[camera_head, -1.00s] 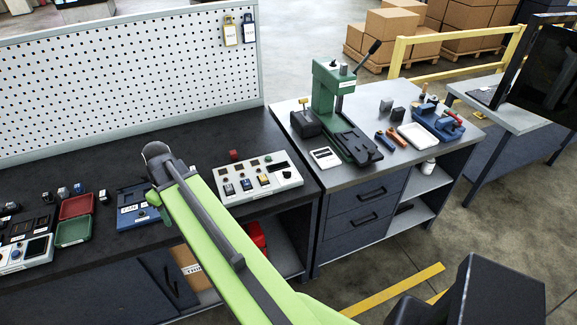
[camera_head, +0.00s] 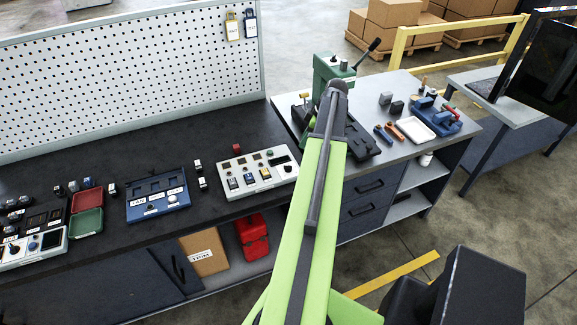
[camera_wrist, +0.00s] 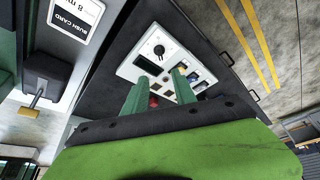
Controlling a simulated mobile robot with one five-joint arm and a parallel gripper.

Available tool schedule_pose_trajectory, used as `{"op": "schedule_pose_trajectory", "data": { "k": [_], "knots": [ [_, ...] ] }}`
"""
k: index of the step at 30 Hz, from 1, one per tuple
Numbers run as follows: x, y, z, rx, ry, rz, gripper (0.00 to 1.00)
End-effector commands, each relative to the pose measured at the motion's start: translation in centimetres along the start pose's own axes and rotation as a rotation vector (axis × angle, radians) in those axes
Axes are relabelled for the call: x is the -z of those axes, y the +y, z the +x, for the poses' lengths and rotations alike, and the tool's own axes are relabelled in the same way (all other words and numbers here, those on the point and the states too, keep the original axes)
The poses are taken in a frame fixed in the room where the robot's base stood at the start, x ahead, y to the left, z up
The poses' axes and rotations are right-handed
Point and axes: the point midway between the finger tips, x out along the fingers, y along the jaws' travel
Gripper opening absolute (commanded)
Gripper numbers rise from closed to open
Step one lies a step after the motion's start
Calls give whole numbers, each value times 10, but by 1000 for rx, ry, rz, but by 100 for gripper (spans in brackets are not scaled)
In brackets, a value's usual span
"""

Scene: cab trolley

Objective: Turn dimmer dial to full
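A white control panel (camera_head: 236,183) with several switches, a dark display and a round dial (camera_head: 287,169) lies on the dark bench. The wrist view shows this panel (camera_wrist: 130,71) with a black dial (camera_wrist: 158,49) near one end. I cannot read a label or tell the dial's setting. My gripper (camera_wrist: 160,82) shows as two green fingers, spread apart with nothing between them. They cover part of the panel in that view but appear apart from the dial. In the head view the fingers are hidden; my arm's end lies right of the panel, in front of the green press.
A green press (camera_head: 326,68) stands on the grey bench, with a white tray (camera_head: 411,132) and blue vise (camera_head: 436,117) farther right. A blue panel (camera_head: 158,203) and red and green bins (camera_head: 87,222) lie left. Another white device (camera_head: 36,250) has a dial.

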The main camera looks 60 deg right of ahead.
Motion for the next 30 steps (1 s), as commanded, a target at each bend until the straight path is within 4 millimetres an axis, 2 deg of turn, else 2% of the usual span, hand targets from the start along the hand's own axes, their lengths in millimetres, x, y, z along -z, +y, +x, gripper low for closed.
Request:
{"op": "schedule_pose_trajectory", "data": {
  "k": [1, 18, 21, 25, 30],
  "knots": [
    [-3, 0, 13, 0, 0, 0, 33],
    [-5, 0, 139, 0, -1, 1, 33],
    [-4, 0, 156, 0, -1, 2, 33],
    [-2, 0, 166, 0, -1, 2, 33],
    [-1, 0, 164, 0, -1, 3, 33]
  ]
}}
